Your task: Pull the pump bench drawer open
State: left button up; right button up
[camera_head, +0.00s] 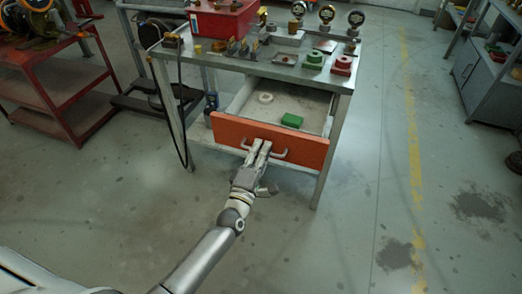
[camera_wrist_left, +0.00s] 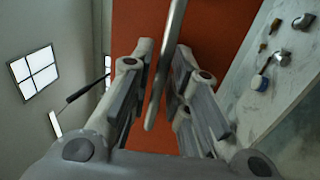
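The pump bench drawer has an orange front (camera_head: 225,131) and stands out from the bench, so its inside shows. A white ring (camera_head: 265,98) and a green block (camera_head: 292,120) lie in it. A grey bar handle (camera_head: 279,155) crosses the front. My left gripper (camera_head: 257,149) is at this handle, in front of the drawer. In the left wrist view the handle bar (camera_wrist_left: 167,75) passes between the two fingers of the left gripper (camera_wrist_left: 165,60), with narrow gaps beside it. The fingers look open around the bar. My right gripper is in neither view.
The bench top (camera_head: 262,66) holds a red bin (camera_head: 222,20), gauges and green and red fittings. A red cart (camera_head: 60,95) stands at the left, a grey cabinet (camera_head: 485,75) at the right. The floor before the drawer is clear.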

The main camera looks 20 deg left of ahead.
pick_arm(q)
jog(key=shift+s+f, duration=0.1)
jog(key=shift+s, duration=0.1)
jog(key=s+f, duration=0.2)
jog(key=s, duration=0.9)
jog(key=shift+s+a, duration=0.2)
jog(key=shift+a, duration=0.05)
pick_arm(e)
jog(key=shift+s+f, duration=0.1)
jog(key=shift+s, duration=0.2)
